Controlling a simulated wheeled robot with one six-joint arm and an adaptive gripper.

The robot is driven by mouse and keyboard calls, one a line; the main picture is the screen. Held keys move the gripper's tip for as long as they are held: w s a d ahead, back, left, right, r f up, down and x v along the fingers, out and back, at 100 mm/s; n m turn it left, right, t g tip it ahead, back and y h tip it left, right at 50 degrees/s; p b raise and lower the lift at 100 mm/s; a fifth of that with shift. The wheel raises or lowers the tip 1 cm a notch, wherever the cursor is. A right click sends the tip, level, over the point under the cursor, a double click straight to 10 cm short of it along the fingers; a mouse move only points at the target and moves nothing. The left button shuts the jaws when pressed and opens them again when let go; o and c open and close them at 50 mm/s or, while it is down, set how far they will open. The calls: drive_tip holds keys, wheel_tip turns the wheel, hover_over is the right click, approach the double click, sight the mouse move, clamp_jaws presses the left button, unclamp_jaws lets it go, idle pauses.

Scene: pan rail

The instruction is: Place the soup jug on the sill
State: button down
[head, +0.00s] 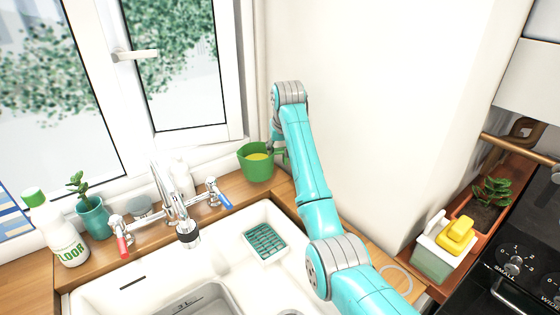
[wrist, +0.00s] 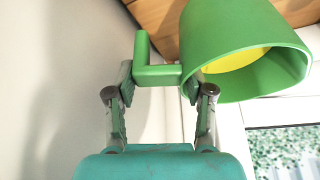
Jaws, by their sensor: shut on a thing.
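The soup jug (head: 257,168) is green with yellow soup inside. In the head view it is upright at the right end of the wooden sill (head: 222,211) behind the sink, by the wall corner. I cannot tell whether its base touches the wood. My gripper (head: 280,147) is at the jug's right side. In the wrist view my gripper (wrist: 158,82) is shut on the jug's handle, and the jug's body (wrist: 230,35) is to the right of the fingers. The jug's underside is hidden.
A faucet (head: 172,205) with a blue-tipped tap stands left of the jug, with a white bottle (head: 182,180) behind it. A plant in a teal pot (head: 94,217) and a floor-cleaner bottle (head: 58,232) stand farther left. A window handle (head: 130,56) projects above.

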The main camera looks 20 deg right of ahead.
wheel_tip(320, 180, down, 4)
drive_tip(key=shift+f, duration=0.3)
drive_tip(key=shift+w+d+f, duration=0.1)
drive_tip(key=shift+w+f, duration=0.05)
drive_tip(key=shift+w, duration=0.1)
drive_tip(key=shift+s, duration=0.1)
drive_tip(key=shift+c, duration=2.1)
unclamp_jaws()
